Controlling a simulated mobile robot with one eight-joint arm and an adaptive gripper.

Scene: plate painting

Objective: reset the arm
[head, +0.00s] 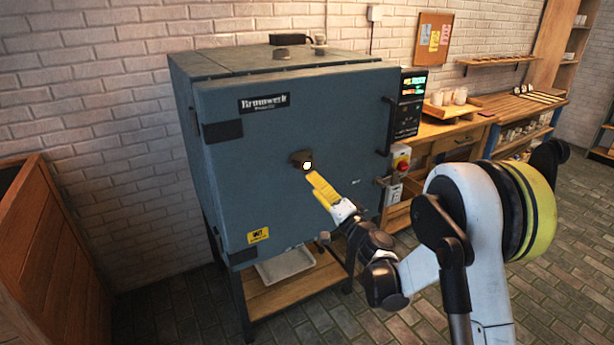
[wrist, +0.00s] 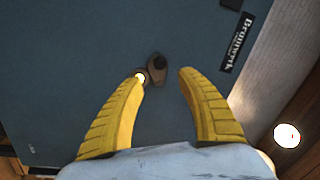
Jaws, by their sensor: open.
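My gripper (head: 313,179) has yellow fingers and sits in front of the door of a blue-grey kiln (head: 290,110). In the wrist view my gripper (wrist: 160,76) is open, its two ribbed fingers spread apart with nothing between them but the door behind. A small dark knob with a bright glowing spot (head: 302,160) is on the door just beyond the fingertips. The knob (wrist: 157,66) also shows in the wrist view, between and a little past the tips. I cannot tell whether a fingertip touches it. My arm reaches in from the lower right.
A control panel (head: 408,103) is at the kiln's right, with a red switch (head: 401,163) below. A workbench (head: 480,112) holding a tray of cups stands farther right. A wooden cabinet (head: 60,250) is at the left. Brick floor (head: 560,270) lies open at the right.

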